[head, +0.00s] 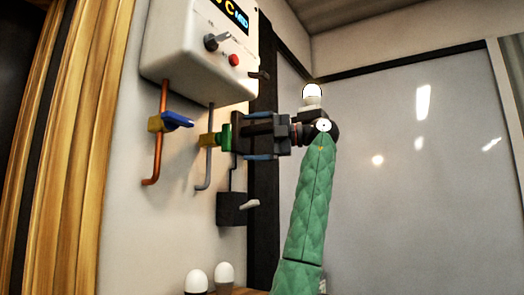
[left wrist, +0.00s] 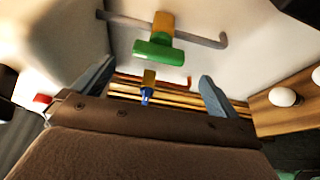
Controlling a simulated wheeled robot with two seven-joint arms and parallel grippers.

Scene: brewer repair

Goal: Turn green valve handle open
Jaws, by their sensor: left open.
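The green valve handle (head: 225,137) sits on a yellow valve body (head: 207,139) on the grey pipe (head: 210,170) below the white wall unit. My left gripper (head: 242,136) is right beside it, on its right, pointing at it. In the left wrist view the green handle (left wrist: 153,50) shows beyond the open fingers, roughly centred between them. The fingers (left wrist: 155,80) are spread wide with nothing held. I cannot tell whether the handle lies between the fingertips or just ahead of them. My right gripper is not in view.
A blue valve handle (head: 177,120) sits on the copper pipe (head: 158,155) to the left. The white wall unit (head: 200,60), with a knob and red button, hangs above. A dark box with a lever (head: 232,208) is below. Two white rounded objects (head: 224,275) stand at the bottom.

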